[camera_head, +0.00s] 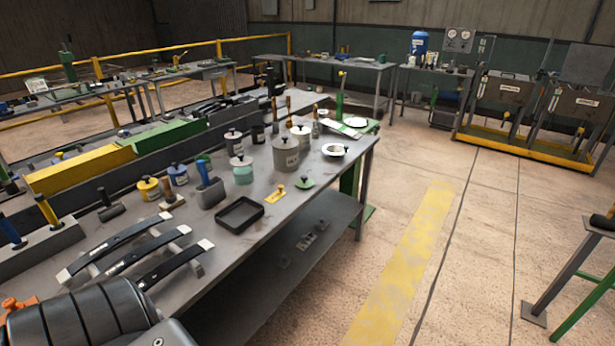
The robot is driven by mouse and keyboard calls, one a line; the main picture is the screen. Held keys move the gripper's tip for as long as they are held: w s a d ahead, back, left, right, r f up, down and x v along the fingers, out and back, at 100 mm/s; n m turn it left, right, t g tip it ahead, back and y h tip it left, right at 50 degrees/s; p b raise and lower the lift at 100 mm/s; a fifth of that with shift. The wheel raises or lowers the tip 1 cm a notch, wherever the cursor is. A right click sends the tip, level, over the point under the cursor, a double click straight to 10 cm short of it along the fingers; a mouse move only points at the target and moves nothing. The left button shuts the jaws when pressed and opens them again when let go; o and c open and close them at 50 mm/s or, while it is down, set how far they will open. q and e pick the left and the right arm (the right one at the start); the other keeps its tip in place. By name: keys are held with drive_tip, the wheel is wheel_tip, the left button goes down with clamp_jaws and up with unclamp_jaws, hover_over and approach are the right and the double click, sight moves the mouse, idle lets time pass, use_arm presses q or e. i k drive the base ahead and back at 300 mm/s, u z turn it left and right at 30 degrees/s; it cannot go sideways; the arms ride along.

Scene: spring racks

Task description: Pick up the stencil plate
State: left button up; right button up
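A small flat yellow plate with a dark knob (276,194) lies on the grey workbench, right of the black tray; it may be the stencil plate, but its markings are too small to read. A pale flat plate (342,130) lies near the bench's far right corner, and I cannot tell whether that is the stencil plate instead. A dark, rounded arm link of mine fills the bottom left corner. Neither of my grippers shows.
The bench (228,225) also bears a black tray (240,214), grey pots (286,154), a green knobbed disc (304,182) and long dark leaf springs (125,252) at the near end. Open floor with a yellow stripe (400,270) lies right. A green-legged stand (585,290) is far right.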

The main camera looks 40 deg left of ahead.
sight(281, 187)
drive_tip(key=i, duration=1.95)
drive_tip(key=u, duration=3.8)
